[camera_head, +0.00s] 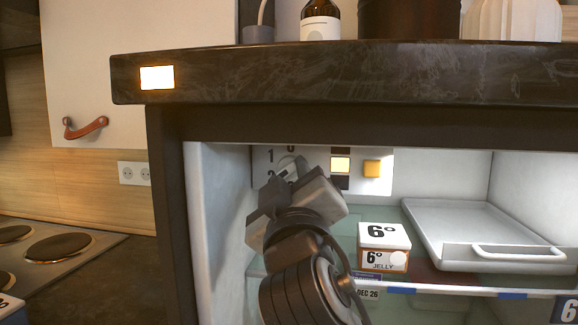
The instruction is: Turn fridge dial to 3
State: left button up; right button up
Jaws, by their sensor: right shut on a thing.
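The fridge stands open, with a pale control panel (264,168) at the upper left of its interior. The dial (290,166) is on this panel, mostly hidden behind my right gripper. My right gripper (285,178) reaches up into the fridge and is shut on the dial. My left gripper is not in view.
A jelly box (384,236) stands on the glass shelf right of my arm. A white tray (425,222) with a handle lies further right. A yellow button (372,169) is right of the dial. The dark countertop (350,75) overhangs above.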

jog(key=n+p, duration=0.1)
jog(key=p, duration=0.1)
jog(key=r+n+g+y+p, duration=0.1)
jog(key=n+p, duration=0.1)
jog(key=shift+d, duration=0.1)
jog(key=shift+n+y+p, duration=0.3)
jog(key=shift+n+p, duration=0.5)
jog(key=shift+p, duration=0.3)
jog(key=shift+f+n+g+p, duration=0.15)
jog(key=shift+n+g+p, duration=0.25)
jog(key=shift+n+p, duration=0.5)
pick_arm(q)
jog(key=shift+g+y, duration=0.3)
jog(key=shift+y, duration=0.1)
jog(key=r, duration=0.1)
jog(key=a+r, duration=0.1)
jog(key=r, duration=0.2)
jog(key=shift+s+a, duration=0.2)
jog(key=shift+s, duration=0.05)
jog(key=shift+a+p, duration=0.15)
jog(key=shift+p, duration=0.25)
pick_arm(e)
jog(key=shift+f+y, duration=0.1)
jog(key=shift+y, duration=0.2)
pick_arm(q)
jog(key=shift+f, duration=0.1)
pick_arm(e)
jog(key=o, duration=1)
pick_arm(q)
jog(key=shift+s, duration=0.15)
